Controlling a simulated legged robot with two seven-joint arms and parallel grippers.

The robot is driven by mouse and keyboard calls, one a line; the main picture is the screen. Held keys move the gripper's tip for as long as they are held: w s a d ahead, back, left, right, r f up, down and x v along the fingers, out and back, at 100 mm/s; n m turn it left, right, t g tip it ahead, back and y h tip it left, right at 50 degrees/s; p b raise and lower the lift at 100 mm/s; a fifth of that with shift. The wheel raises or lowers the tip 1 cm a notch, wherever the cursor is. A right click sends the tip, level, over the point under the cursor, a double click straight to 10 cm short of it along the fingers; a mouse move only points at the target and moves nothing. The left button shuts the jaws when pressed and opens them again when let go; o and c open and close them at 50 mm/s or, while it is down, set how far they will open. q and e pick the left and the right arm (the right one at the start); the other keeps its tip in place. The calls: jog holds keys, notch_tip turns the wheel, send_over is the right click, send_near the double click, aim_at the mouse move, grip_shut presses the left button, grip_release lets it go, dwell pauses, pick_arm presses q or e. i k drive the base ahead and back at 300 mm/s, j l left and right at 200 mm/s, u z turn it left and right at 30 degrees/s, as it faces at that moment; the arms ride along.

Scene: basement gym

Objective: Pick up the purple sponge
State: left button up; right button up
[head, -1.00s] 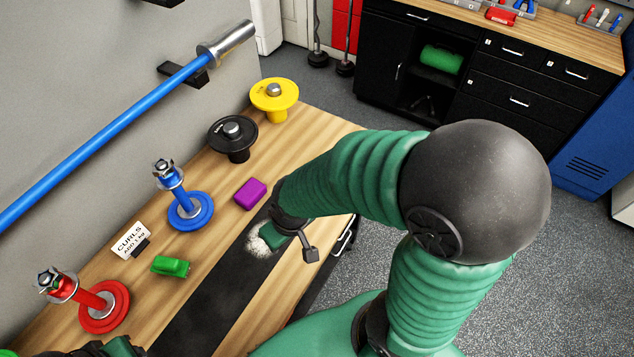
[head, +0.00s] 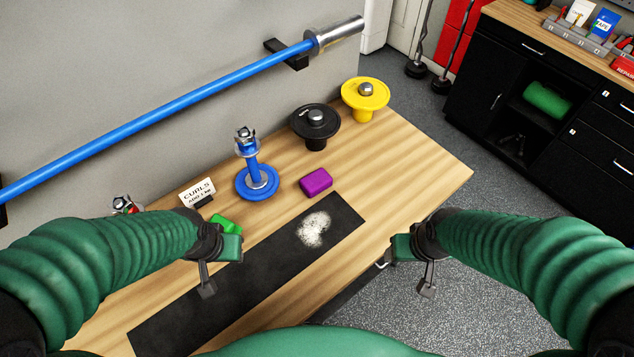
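The purple sponge (head: 316,182) lies flat on the wooden bench, just behind the black mat and right of the blue weight stand. It is fully visible and nothing touches it. My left gripper (head: 218,265) is over the left part of the mat, to the left and nearer than the sponge; its two fingers are apart with nothing between them. My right gripper (head: 414,265) is at the bench's right front edge, to the right and nearer than the sponge, also with its fingers apart and empty.
White powder (head: 313,229) lies on the black mat (head: 190,316). Behind stand a blue weight stand (head: 257,183), a black plate (head: 315,122), a yellow plate (head: 365,96) and a curls sign (head: 197,191). A green object (head: 224,222) is partly hidden by my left gripper. The bench's right end is clear.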

aim_at(316, 182)
jog(key=i+l, duration=0.15)
jog(key=l, duration=0.2)
jog(key=i+l, duration=0.15)
jog(key=l, duration=0.15)
jog(key=i+l+u, duration=0.1)
jog(key=l+u, duration=0.15)
jog(key=u, duration=0.15)
jog(key=i+l+u, duration=0.1)
jog(key=l+u, duration=0.2)
jog(key=u, duration=0.15)
jog(key=l+u, duration=0.25)
jog(key=u, duration=0.15)
jog(key=l+u, duration=0.45)
jog(key=j+u, duration=0.1)
jog(key=u, duration=0.85)
